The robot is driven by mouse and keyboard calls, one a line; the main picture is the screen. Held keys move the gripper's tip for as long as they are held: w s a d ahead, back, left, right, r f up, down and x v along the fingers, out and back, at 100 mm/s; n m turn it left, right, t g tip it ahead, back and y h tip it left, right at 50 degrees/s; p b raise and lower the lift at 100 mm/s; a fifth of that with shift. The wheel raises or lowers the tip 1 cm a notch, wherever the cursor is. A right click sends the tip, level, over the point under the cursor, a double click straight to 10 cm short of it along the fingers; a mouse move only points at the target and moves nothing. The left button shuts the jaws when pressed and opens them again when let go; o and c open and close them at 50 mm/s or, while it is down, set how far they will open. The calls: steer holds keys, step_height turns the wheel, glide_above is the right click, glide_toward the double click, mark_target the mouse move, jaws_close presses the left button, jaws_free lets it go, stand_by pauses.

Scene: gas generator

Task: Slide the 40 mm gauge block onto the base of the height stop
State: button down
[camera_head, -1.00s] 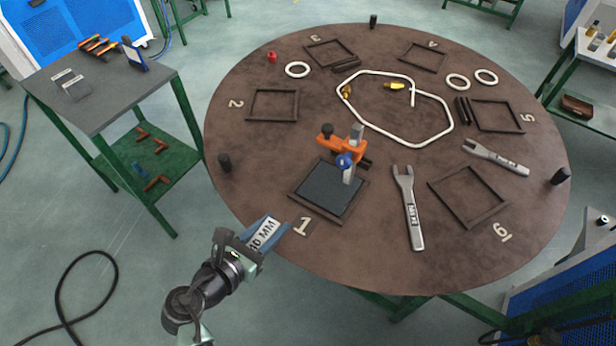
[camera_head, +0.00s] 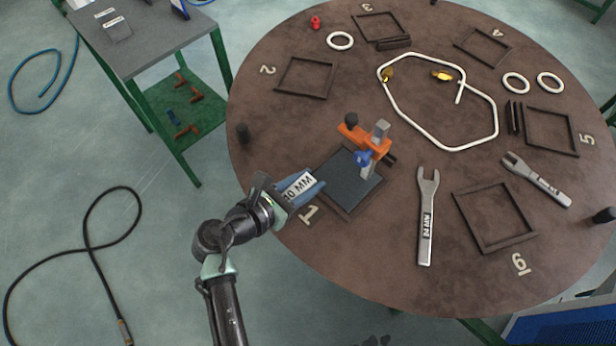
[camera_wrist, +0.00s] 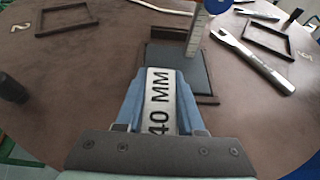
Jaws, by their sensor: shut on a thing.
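The 40 mm gauge block (camera_head: 299,187) is a pale bar with "40 MM" lettering, clearest in the wrist view (camera_wrist: 160,98). My gripper (camera_head: 290,194) is shut on it, with blue sides flanking the block. The height stop (camera_head: 365,143) stands at station 1, with an orange arm, black knob, blue part and grey post. Its dark flat base (camera_head: 347,181) lies in a frame; it also shows in the wrist view (camera_wrist: 196,68). The block's front end points at the base and overlaps its near edge in the wrist view. I cannot tell whether they touch.
Two grey wrenches (camera_head: 427,216) (camera_head: 536,179) lie right of the height stop. A white tube loop (camera_head: 440,147) lies behind it. A black peg (camera_head: 243,133) stands at the round table's left edge. The table between stop and nearer wrench is clear.

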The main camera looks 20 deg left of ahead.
mark_target(341, 164)
steer(key=shift+b+x, duration=0.6)
steer(key=shift+x, duration=0.25)
steer(key=b+x, duration=0.1)
steer(key=x, duration=0.3)
steer(key=shift+w+d, duration=0.35)
steer(key=shift+w, duration=0.6)
steer(key=shift+w+d, duration=0.3)
steer(key=shift+w, duration=0.6)
steer(key=shift+w+d, duration=0.35)
steer(key=shift+w, duration=0.6)
steer(key=shift+f, duration=0.25)
steer(key=shift+c, duration=2.2)
jaws_free()
steer(key=shift+s+f, duration=0.1)
